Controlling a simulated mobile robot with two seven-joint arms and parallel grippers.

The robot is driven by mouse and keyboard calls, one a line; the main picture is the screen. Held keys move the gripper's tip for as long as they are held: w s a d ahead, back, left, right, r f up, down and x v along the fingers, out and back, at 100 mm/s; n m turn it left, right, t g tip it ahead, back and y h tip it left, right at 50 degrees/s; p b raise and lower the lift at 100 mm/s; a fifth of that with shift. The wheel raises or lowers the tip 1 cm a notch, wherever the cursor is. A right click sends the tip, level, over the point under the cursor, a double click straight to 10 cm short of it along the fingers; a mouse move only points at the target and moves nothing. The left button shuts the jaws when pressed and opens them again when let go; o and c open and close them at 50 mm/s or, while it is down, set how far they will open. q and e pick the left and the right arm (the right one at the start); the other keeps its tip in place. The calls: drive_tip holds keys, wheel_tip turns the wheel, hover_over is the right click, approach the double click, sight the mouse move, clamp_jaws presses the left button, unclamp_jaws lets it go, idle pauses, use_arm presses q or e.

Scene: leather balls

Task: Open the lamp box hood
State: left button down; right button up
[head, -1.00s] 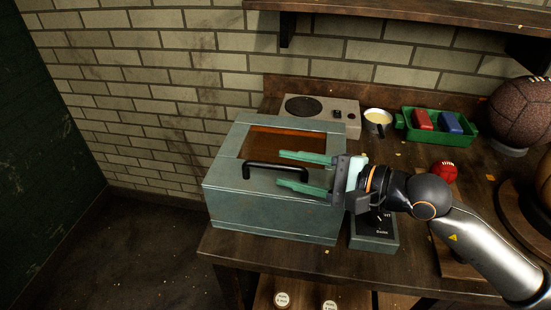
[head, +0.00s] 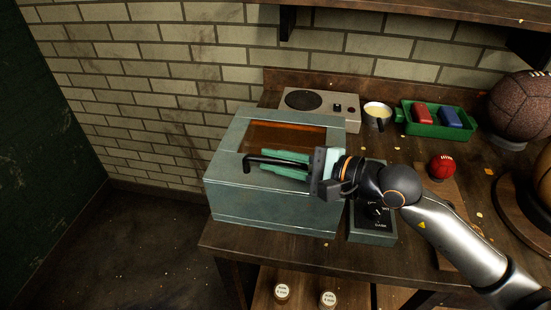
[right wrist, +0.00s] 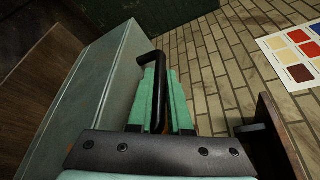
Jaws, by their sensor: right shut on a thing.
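The lamp box (head: 270,205) is a grey-green metal box at the left end of the bench. Its hood (head: 228,150) has an amber window (head: 288,136) and looks closed. A black bar handle (head: 254,160) is on the hood's sloping front. My right gripper (head: 286,164) comes in from the right and is shut on the handle, with green fingers on both sides of the bar. In the right wrist view the handle (right wrist: 151,58) runs between the two fingers (right wrist: 160,97), and its far bend sticks out past the tips. My left gripper is not in view.
A control box with a dial (head: 372,228) stands right beside the lamp box, under my right arm.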

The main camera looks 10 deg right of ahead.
clamp_jaws()
idle(0.9)
drive_tip(key=shift+w+d+r, duration=0.1)
drive_tip(key=shift+w+r, duration=0.15)
drive_tip(key=shift+r, duration=0.25)
drive_tip(key=w+d+r+m+g+p, duration=0.3)
drive_tip(key=w+r+m+p, duration=0.1)
drive_tip(key=w+r, duration=0.5)
drive_tip(key=shift+w+d+r+m+p, duration=0.2)
drive_tip(key=shift+w+d+m+p, duration=0.25)
drive_tip(key=shift+w, duration=0.9)
